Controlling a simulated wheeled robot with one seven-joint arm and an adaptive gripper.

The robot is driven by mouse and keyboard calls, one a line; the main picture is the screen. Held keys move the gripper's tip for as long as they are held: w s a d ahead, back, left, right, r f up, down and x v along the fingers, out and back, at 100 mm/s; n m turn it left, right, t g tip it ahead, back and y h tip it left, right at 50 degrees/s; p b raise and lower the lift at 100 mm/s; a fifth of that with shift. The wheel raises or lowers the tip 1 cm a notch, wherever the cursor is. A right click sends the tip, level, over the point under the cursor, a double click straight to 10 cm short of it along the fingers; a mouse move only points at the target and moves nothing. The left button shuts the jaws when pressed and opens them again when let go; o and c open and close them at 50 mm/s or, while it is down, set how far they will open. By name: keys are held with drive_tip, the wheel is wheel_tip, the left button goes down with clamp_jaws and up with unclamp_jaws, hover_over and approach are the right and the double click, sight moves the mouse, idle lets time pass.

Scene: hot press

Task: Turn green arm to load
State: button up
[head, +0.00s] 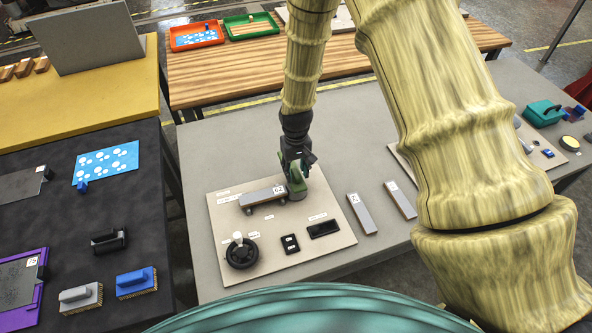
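A beige panel (285,258) lies on the grey table. A small green part (295,174), which looks like the green arm, stands at the panel's back right edge, on a grey round base (298,192). My dark gripper (297,160) points down right at this green part and partly covers it. I cannot tell whether the fingers are shut on it. A grey bar (262,196) with a white label lies left of the green part. The lettering on the panel is too small to read.
A black round knob (241,256), a black switch block (290,244) and a dark display (323,228) sit on the panel's front half. Two grey bars (362,213) (400,199) lie to its right. A dark table (135,235) with brushes stands left. My arm hides much of the right side.

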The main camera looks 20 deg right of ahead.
drive_tip(key=shift+w+f, duration=0.2)
drive_tip(key=shift+f, duration=0.65)
drive_tip(key=shift+s, duration=0.15)
drive_tip(key=shift+c, duration=0.3)
clamp_jaws()
